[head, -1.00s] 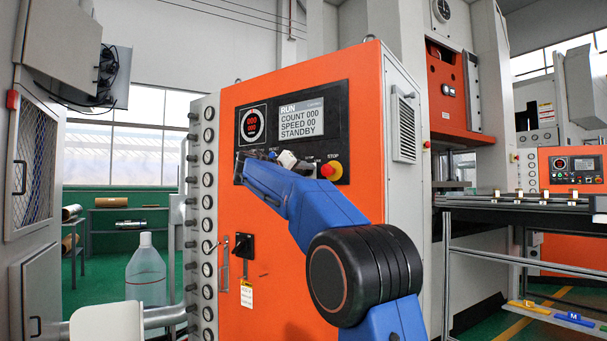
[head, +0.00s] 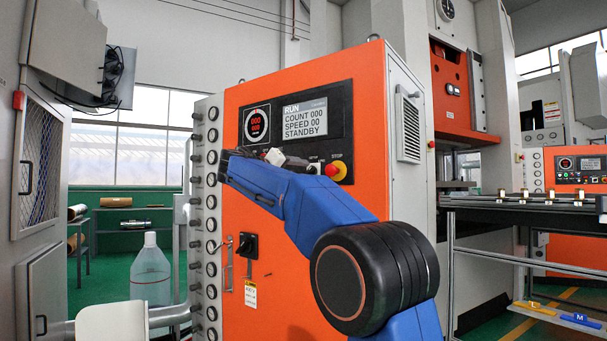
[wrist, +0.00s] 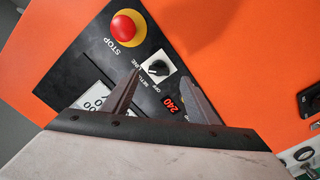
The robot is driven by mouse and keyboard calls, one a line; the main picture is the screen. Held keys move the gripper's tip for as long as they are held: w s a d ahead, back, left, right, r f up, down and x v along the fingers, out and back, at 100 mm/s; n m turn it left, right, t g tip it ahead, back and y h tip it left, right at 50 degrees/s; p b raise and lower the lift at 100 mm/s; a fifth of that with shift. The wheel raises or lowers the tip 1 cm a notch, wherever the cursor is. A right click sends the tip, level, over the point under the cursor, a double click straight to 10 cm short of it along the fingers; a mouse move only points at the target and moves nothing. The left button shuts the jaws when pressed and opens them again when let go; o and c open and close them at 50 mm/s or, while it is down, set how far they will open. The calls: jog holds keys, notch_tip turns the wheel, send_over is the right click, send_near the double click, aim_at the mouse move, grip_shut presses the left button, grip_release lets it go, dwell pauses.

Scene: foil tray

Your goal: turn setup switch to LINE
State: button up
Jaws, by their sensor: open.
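In the wrist view the setup switch is a black round knob (wrist: 159,67) on a white square plate, with small tilted lettering beside it. A light mark shows on the knob's lower left, but I cannot read clearly which label it points to. My gripper (wrist: 161,78) is open, its two dark fingers apart, with the tips in the picture just below the switch and to either side. I see no grip on the knob, and the gap in depth is hard to judge. In the head view my blue arm crosses in front of the panel and largely hides the switch.
A red STOP button (wrist: 125,27) on a yellow base sits close beside the switch; it also shows in the head view (head: 335,170). A red "240" readout (wrist: 171,103) lies between the fingers. The screen (head: 305,118) reads RUN, STANDBY. A black handle (head: 247,245) sits lower on the orange cabinet.

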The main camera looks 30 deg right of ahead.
jog(key=v, duration=1)
jog(key=shift+s+a, duration=0.1)
jog(key=s+d+f+n+g+y, duration=0.15)
jog(key=s+f+y, duration=0.25)
jog(key=s+f, duration=0.65)
jog(key=s+d+f+n+y, duration=0.3)
jog(key=s+f, duration=0.5)
jog(key=f, duration=0.6)
jog(key=s+a+f+y, duration=0.3)
jog(key=s+f, duration=0.5)
jog(key=f, duration=0.2)
jog(key=s+a+f+g+y, duration=0.1)
jog(key=s+a+f+y, duration=0.2)
jog(key=s+f, duration=0.6)
jog(key=s+a+f+y, duration=0.3)
jog(key=s+a+f, duration=0.2)
jog(key=s+f, duration=0.4)
notch_tip(320, 180, down, 2)
jog(key=shift+a+f, duration=0.15)
jog(key=shift+s, duration=0.15)
